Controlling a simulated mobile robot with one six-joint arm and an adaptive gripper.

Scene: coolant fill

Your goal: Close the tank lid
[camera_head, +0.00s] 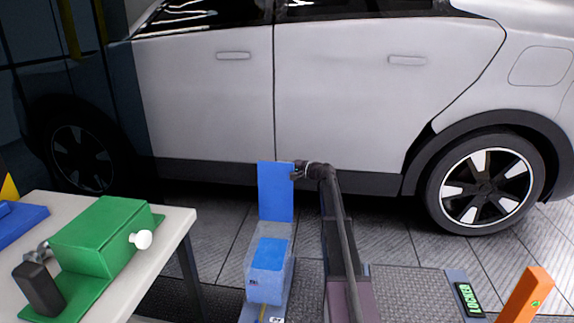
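The tank lid looks to be the flat blue panel (275,192), standing upright in the lower middle of the head view. Below it is a pale blue box (265,288) with a brighter blue patch on top, which looks like the tank. My gripper (297,171) is at the upper right edge of the blue panel, at the end of my dark arm. The gripper is small and dark here. I cannot tell whether it touches the panel or whether its fingers are open or shut.
A white table (176,222) at the left holds a green box (105,235) with a white knob and a blue item (18,222). A silver car (340,100) stands behind. An orange post (525,296) and a green "LOCKED" sign (469,299) are at the lower right.

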